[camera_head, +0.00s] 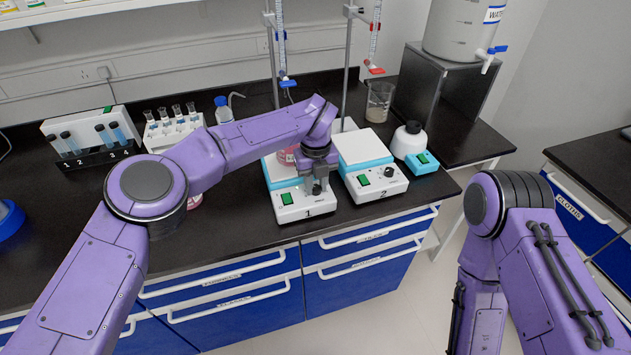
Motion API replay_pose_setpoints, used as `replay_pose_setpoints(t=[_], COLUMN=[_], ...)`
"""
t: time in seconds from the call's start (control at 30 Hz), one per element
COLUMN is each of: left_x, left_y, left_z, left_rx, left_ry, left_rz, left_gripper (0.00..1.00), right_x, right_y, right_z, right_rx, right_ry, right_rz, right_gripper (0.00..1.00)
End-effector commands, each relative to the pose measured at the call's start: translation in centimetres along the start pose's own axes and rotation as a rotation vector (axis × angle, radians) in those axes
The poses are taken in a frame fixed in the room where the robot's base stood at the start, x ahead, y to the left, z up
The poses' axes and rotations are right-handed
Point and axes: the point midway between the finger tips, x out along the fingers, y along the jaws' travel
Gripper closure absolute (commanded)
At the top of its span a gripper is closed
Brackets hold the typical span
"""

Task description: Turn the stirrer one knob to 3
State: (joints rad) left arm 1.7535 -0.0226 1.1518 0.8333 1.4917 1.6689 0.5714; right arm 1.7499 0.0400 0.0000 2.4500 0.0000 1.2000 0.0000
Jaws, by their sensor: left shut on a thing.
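Stirrer one (306,211) is a white unit with a light blue band and a green display, marked 1, on the black bench in the middle of the head view. Its knob is at the right of its front panel, mostly hidden by my left gripper. My left gripper (316,187) reaches down over the front of stirrer one and is shut on the knob. The knob's setting cannot be read. A container with pink liquid (288,156) on stirrer one is partly hidden by my left arm. My right arm shows at the right, but its gripper is out of view.
Stirrer two (376,185), marked 2, stands close to the right, with a dark knob (389,172). Burette stands rise behind both stirrers.

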Motion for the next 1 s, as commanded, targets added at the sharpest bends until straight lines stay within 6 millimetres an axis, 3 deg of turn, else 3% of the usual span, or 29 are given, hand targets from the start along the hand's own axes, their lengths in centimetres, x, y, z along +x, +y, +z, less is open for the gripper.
replay_pose_setpoints(t=[0.6, 1.0], left_x=[-0.1, -0.1], left_y=[0.0, 0.0], left_z=[0.0, 0.0], left_rx=[0.573, 0.824], left_ry=[0.000, -0.001], left_rz=[-0.001, -0.001], left_gripper=[1.00, 1.00], right_x=[-1.2, -1.7], right_y=[0.1, 0.1], right_z=[-0.5, -0.7], right_rx=[0.000, 0.000], right_ry=[0.000, 0.000], right_rz=[0.000, 0.000], right_gripper=[1.00, 1.00])
